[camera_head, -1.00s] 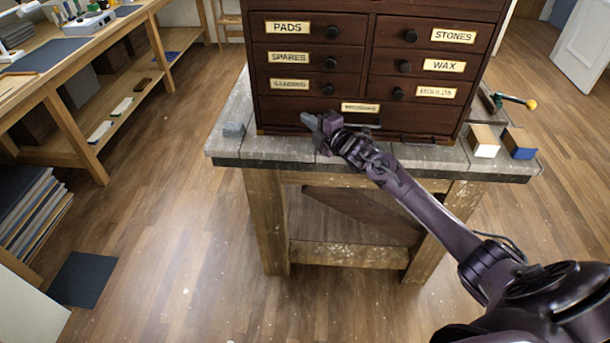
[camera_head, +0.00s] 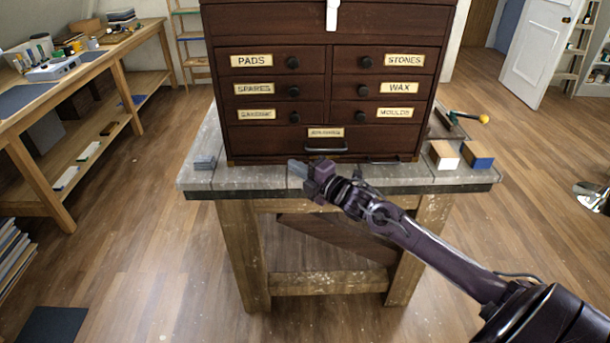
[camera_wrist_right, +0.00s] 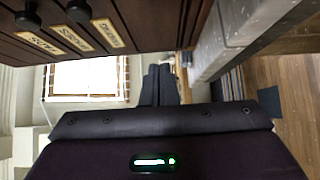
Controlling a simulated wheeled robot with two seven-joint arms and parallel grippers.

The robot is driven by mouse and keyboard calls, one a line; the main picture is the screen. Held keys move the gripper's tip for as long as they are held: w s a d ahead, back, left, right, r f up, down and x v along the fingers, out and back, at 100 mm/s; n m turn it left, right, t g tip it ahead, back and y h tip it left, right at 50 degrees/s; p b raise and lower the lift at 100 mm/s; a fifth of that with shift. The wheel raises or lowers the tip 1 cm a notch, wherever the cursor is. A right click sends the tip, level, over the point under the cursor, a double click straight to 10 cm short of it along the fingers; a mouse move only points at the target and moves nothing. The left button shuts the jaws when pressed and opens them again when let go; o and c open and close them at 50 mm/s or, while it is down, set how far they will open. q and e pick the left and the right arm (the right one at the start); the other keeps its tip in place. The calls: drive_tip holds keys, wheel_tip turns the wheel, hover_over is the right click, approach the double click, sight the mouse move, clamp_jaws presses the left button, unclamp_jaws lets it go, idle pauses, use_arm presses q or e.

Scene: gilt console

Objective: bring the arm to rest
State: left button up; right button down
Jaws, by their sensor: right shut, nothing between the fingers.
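My right gripper (camera_head: 299,170) is shut and empty. In the head view it is in front of the lower part of the dark wooden drawer cabinet (camera_head: 320,100), over the front of the worktable (camera_head: 240,177), with its arm coming in from the lower right. In the right wrist view my gripper's fingers (camera_wrist_right: 160,85) show as a dark block. The cabinet's drawer fronts (camera_wrist_right: 60,30) are at the upper left there. Whether the fingertips touch anything cannot be told. My left gripper is not in view.
A small grey block (camera_head: 205,162) lies at the table's left end. Two two-tone blocks, one white and tan (camera_head: 443,155) and one blue and tan (camera_head: 477,155), stand at the right end. A long workbench (camera_head: 100,70) runs along the left. The floor (camera_head: 150,250) between is clear.

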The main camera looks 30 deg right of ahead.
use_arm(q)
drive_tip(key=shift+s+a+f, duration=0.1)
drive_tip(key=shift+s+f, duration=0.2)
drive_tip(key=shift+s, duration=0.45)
use_arm(e)
drive_tip(key=shift+v, duration=1.3)
